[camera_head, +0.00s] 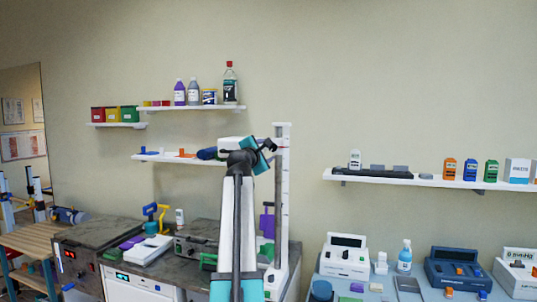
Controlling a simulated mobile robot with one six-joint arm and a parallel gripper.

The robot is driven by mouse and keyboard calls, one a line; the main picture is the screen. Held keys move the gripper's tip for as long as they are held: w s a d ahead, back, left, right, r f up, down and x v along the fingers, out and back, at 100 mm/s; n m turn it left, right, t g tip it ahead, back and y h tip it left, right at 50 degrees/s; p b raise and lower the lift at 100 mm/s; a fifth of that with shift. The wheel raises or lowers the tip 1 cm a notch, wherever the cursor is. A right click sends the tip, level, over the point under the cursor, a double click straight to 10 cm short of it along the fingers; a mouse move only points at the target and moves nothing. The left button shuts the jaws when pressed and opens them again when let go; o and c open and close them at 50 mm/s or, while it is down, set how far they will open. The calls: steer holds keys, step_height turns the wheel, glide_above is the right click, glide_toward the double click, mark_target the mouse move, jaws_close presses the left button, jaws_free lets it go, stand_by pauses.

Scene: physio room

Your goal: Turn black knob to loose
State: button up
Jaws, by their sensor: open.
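I cannot make out a black knob or a "loose" marking clearly at this size. My arm rises in front of the worktop and hides part of what stands behind it. My gripper (271,145) is at the arm's upper end, small in the picture, beside the upper part of a tall white post (283,200). Its jaws are open, and I see nothing held in them. Whether it touches the post I cannot tell. A purple piece (267,223) shows left of the post, lower down, partly beside my arm.
Wall shelves hold bottles and bins at left, and small bottles and boxes at right (430,181). The dark worktop (110,233) carries several devices. The wall above is clear.

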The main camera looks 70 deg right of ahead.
steer(key=a+b, duration=0.1)
steer(key=a, duration=0.5)
steer(key=shift+s+a+b, duration=0.25)
steer(key=shift+b, duration=0.05)
stand_by(0.3)
